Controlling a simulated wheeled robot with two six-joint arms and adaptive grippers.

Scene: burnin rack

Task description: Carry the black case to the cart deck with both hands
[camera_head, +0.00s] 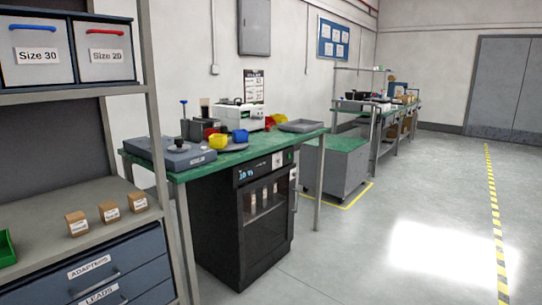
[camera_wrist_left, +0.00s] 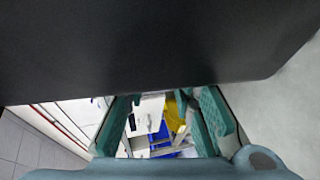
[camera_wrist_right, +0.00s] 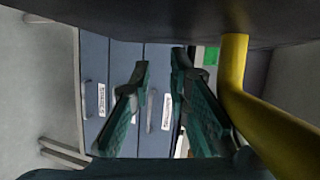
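My left gripper (camera_wrist_left: 166,122) shows in the left wrist view with its two teal fingers apart and nothing seen held between them. My right gripper (camera_wrist_right: 160,75) shows in the right wrist view, its fingers also apart, with blue drawer fronts seen through the gap. A large dark surface (camera_wrist_left: 150,45) fills the top of the left wrist view; a dark surface (camera_wrist_right: 150,20) also crosses the top of the right one. I cannot tell whether these are the black case. No gripper and no sure black case or cart deck shows in the head view.
A yellow bar (camera_wrist_right: 236,85) stands close right of my right fingers. A shelf rack (camera_head: 75,205) with blue drawers is at the left. A green-topped bench (camera_head: 285,140) has a black cabinet (camera_head: 235,225) beneath. Open floor (camera_head: 400,200) lies right.

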